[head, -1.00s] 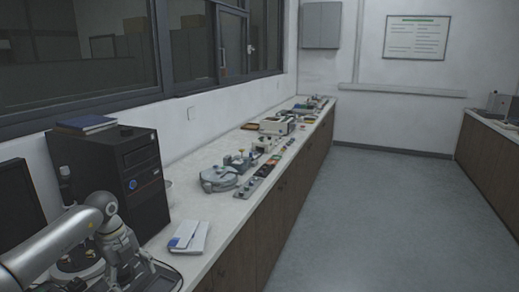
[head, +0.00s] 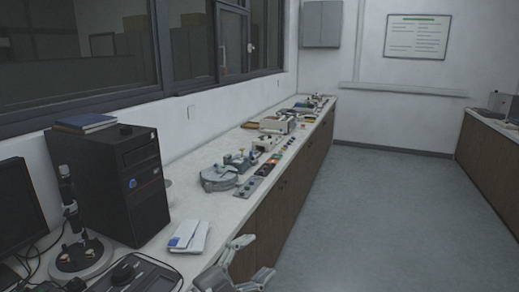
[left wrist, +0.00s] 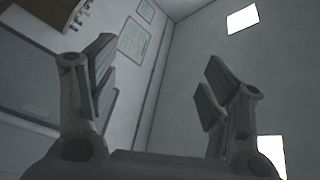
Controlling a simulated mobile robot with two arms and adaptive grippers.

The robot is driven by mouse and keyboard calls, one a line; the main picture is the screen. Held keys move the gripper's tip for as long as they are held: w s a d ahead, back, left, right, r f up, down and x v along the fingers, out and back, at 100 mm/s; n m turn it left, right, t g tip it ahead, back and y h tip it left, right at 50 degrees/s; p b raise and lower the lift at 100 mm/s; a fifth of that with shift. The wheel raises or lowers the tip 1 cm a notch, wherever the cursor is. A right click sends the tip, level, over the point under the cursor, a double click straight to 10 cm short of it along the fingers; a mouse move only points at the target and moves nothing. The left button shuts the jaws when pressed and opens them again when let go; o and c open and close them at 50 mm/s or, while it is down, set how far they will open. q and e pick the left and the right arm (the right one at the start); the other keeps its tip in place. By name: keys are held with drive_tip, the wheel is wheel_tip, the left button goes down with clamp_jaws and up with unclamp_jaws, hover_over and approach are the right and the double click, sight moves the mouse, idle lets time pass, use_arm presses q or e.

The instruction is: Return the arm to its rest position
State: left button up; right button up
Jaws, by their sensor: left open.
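My left gripper (head: 252,262) shows at the bottom of the head view, just off the front edge of the counter (head: 228,213). Its fingers are spread and nothing is between them. In the left wrist view the two fingers of the left gripper (left wrist: 155,95) stand wide apart, with wall and ceiling behind them. Most of the left arm is below the head picture. My right gripper is in neither view.
On the counter stand a black computer tower (head: 115,180), a microscope (head: 78,235), a monitor (head: 18,215), a white booklet (head: 188,236) and a grey round device (head: 220,178). The floor (head: 375,215) to the right is clear.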

use_arm(q)
drive_tip(key=s+a+f+n+y, duration=0.5)
drive_tip(key=a+f+n+y, duration=0.2)
drive_tip(key=a+n+y, duration=0.15)
drive_tip(key=s+a+f+n+y, duration=0.5)
drive_tip(key=a+f+n+y, duration=0.2)
drive_tip(key=a+n, duration=0.2)
drive_tip(key=s+a+f+n+g, duration=0.1)
drive_tip(key=s+f+g, duration=0.4)
drive_tip(key=s, duration=0.6)
drive_tip(key=s+a+f+g, duration=0.1)
drive_tip(key=s+f+g, duration=0.35)
drive_tip(key=s, duration=0.75)
wheel_tip(320, 180, down, 27)
drive_tip(key=s+g, duration=0.1)
drive_tip(key=g, duration=0.1)
drive_tip(key=s+a+f, duration=0.2)
drive_tip(key=s+f, duration=1.3)
drive_tip(key=s, duration=0.1)
drive_tip(key=shift+s+a+g+h, duration=0.3)
drive_tip(key=shift+a+g+h, duration=0.05)
drive_tip(key=shift+g, duration=0.1)
